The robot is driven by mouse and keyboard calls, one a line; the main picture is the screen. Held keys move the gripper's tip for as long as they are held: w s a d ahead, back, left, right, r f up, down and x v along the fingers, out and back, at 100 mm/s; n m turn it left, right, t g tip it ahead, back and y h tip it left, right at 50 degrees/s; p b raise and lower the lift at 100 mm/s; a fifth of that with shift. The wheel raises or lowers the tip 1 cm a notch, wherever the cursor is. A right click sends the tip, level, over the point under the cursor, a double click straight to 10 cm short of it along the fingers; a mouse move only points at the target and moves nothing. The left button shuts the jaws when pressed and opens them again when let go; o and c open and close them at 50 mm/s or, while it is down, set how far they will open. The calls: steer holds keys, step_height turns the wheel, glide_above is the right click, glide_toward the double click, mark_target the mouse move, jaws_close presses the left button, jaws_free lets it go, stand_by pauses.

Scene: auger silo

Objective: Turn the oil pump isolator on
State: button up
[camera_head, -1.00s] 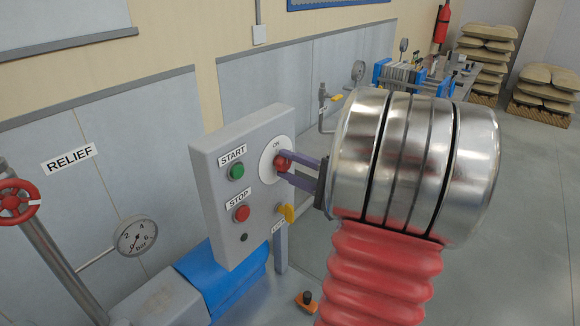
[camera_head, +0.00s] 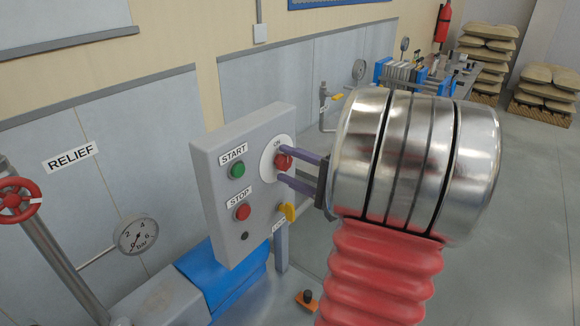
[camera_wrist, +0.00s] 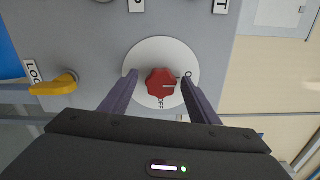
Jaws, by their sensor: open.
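The isolator is a red knob (camera_wrist: 162,83) on a round white plate (camera_wrist: 150,52), marked ON and OFF. In the wrist view its pale pointer mark faces right, towards the ON lettering, which is partly covered by a finger. In the head view the knob (camera_head: 284,162) sits on the right of the grey panel (camera_head: 212,160), partly hidden by a finger. My gripper (camera_wrist: 160,76) is open, one finger on each side of the knob with gaps visible. In the head view my gripper (camera_head: 281,165) reaches the panel from the right.
A green START button (camera_head: 238,171) and red STOP button (camera_head: 242,212) are left of the knob. A yellow lock tab (camera_head: 288,211) is just below it. A red RELIEF handwheel (camera_head: 18,200) and a gauge (camera_head: 138,236) stand further left.

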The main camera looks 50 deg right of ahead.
steer(key=s+d, duration=0.1)
steer(key=s, duration=1.2)
steer(key=shift+s, duration=0.4)
steer(key=shift+d, duration=0.1)
stand_by(0.4)
